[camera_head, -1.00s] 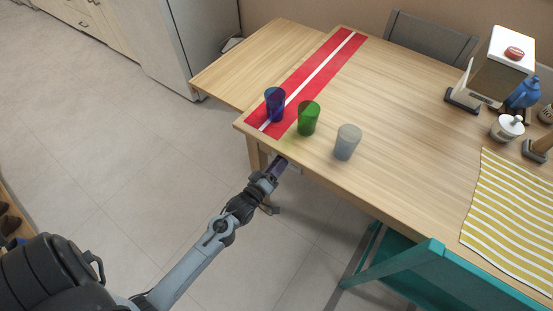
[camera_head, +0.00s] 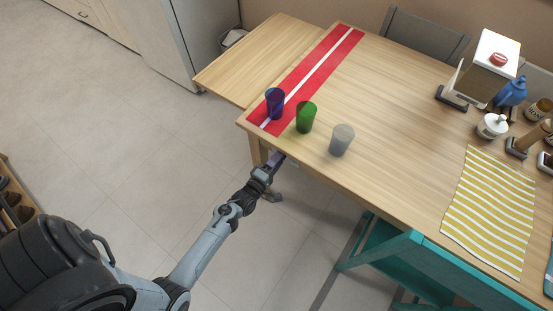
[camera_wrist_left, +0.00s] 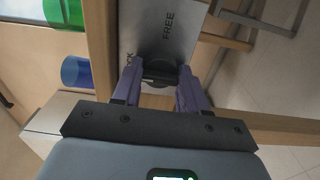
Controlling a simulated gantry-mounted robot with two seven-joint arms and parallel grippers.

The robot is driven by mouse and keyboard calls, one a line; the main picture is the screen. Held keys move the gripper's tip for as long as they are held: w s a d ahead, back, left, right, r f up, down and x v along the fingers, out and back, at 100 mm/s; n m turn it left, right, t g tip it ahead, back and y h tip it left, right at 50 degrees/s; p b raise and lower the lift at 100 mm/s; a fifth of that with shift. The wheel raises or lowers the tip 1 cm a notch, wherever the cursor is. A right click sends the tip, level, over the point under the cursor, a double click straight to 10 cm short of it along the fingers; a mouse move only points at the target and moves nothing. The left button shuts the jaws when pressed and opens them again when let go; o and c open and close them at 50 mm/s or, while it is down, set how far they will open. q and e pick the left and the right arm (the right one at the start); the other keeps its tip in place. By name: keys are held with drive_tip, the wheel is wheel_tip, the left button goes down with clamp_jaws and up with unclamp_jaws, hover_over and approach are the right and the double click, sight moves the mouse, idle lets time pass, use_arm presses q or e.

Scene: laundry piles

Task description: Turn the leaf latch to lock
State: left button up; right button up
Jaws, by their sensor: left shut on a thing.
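The leaf latch is a dark knob (camera_wrist_left: 160,66) on a pale metal plate (camera_wrist_left: 150,25) in the left wrist view. The plate carries the word FREE and a partly hidden word ending in CK. My left gripper (camera_wrist_left: 160,85) has its two purple fingers on either side of the knob, shut on it. In the head view my left gripper (camera_head: 277,159) is at the table's near side, just under the top's edge, and largely hides the latch. The knob's exact turn cannot be told. The table leaf (camera_head: 245,62) lies at the left of the main tabletop. My right gripper is not in view.
Blue (camera_head: 275,103), green (camera_head: 306,117) and grey (camera_head: 341,140) cups stand near the table edge above my gripper. A red runner (camera_head: 325,65) crosses the table. A teal chair (camera_head: 385,250) stands at the near side, right of my arm.

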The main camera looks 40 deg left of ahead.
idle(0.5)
use_arm(q)
drive_tip(key=o, duration=1.1)
drive_tip(key=shift+c, duration=0.2)
drive_tip(key=s+d+p, duration=0.1)
drive_tip(key=s+p, duration=0.1)
drive_tip(key=s, duration=0.8)
drive_tip(key=shift+s, duration=0.35)
drive_tip(key=shift+d, duration=0.1)
